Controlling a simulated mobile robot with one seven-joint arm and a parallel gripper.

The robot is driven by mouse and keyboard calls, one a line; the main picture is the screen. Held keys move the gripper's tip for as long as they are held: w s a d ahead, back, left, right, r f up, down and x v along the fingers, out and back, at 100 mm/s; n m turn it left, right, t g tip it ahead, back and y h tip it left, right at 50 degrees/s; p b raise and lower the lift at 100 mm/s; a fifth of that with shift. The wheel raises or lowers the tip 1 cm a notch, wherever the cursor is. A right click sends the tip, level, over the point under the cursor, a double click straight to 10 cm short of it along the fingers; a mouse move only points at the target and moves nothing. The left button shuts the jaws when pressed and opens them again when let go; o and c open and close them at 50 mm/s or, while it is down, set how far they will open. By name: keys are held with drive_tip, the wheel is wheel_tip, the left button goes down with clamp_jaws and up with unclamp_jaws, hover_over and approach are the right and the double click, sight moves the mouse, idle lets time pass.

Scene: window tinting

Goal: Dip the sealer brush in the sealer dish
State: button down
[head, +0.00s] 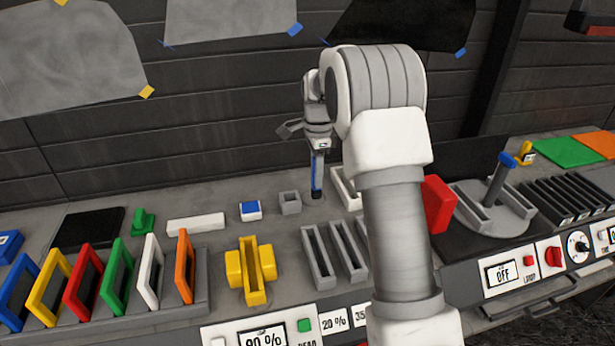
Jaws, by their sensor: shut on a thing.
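My gripper (318,152) points down near the back of the bench and is shut on a slim upright blue tool, which looks like the sealer brush (317,176). The brush's lower end is close to the bench top; I cannot tell whether it touches. A small white box with a blue top (250,210) stands to its left and may be the sealer dish. A small grey open square cup (289,203) stands between that box and the brush. My arm hides part of the bench to the right.
A white tray (342,184) is just right of the brush, partly behind my arm. A yellow cross-shaped holder (250,272) and grey slotted racks (318,258) stand in front. Coloured frames (84,282) line the left. A grey round stand (495,222) is at right.

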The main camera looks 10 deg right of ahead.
drive_tip(key=shift+s+d+r, duration=0.15)
drive_tip(key=shift+s, duration=0.1)
drive_tip(key=shift+w+a, duration=0.1)
drive_tip(key=shift+a, duration=0.15)
drive_tip(key=w+a+f+t+y, duration=0.15)
drive_tip(key=w+a, duration=0.25)
drive_tip(key=a, duration=0.4)
drive_tip(key=w+a+t+y, duration=0.1)
drive_tip(key=w+a+t, duration=0.15)
drive_tip(key=a, duration=0.55)
drive_tip(key=shift+g+h, duration=0.25)
drive_tip(key=shift+g, duration=0.05)
drive_tip(key=shift+s+d+f+b+x, duration=0.15)
drive_tip(key=shift+b+x, duration=0.45)
drive_tip(key=shift+x, duration=0.35)
drive_tip(key=shift+s+d+b+x, duration=0.1)
drive_tip(key=shift+d+b+x, duration=0.05)
drive_tip(key=shift+b+x, duration=0.65)
drive_tip(key=shift+s+d+f+b+x, duration=0.15)
drive_tip(key=shift+b+x, duration=0.3)
drive_tip(key=shift+x, duration=0.6)
drive_tip(key=shift+f, duration=0.45)
wheel_tip(320, 180, up, 7)
drive_tip(key=p, duration=0.4)
